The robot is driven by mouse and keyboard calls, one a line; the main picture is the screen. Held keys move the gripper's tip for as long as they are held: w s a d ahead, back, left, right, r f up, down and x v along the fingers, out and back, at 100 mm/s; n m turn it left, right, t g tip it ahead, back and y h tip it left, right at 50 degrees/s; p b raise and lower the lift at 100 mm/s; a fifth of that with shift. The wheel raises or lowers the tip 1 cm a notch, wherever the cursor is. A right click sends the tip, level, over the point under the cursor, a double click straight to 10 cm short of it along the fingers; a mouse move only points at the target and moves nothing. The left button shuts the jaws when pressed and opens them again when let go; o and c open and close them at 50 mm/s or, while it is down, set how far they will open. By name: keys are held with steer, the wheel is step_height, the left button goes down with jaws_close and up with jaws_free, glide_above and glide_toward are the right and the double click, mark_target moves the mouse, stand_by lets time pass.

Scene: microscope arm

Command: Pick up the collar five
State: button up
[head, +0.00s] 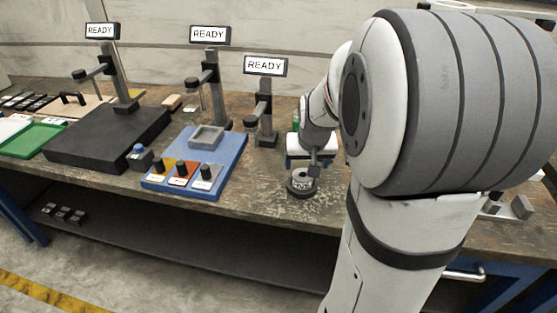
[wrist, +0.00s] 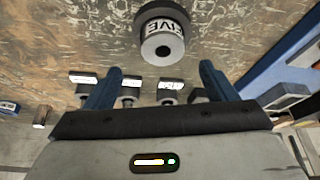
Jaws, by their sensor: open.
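The collar five (head: 301,184) is a short dark ring-like piece with a hole and a white band reading "FIVE". It sits on the worn bench top, near the front edge. In the wrist view the collar (wrist: 163,30) shows at the top centre, beyond my fingertips. My gripper (head: 315,162) is just above and slightly right of the collar in the head view. In the wrist view my gripper (wrist: 158,72) has its two blue fingers spread wide, with nothing held between them. The collar lies roughly in line with the gap.
A blue board (head: 228,163) with several knobs stands left of the collar, and a black slab (head: 100,140) farther left. Three stands carry READY signs (head: 265,65). Bench around the collar is clear.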

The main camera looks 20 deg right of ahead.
mark_target(303, 175)
steer(key=x, duration=0.7)
steer(key=shift+s+a+f, duration=0.2)
steer(key=shift+s+a, duration=0.05)
steer(key=shift+a, duration=0.05)
steer(key=c, duration=1.6)
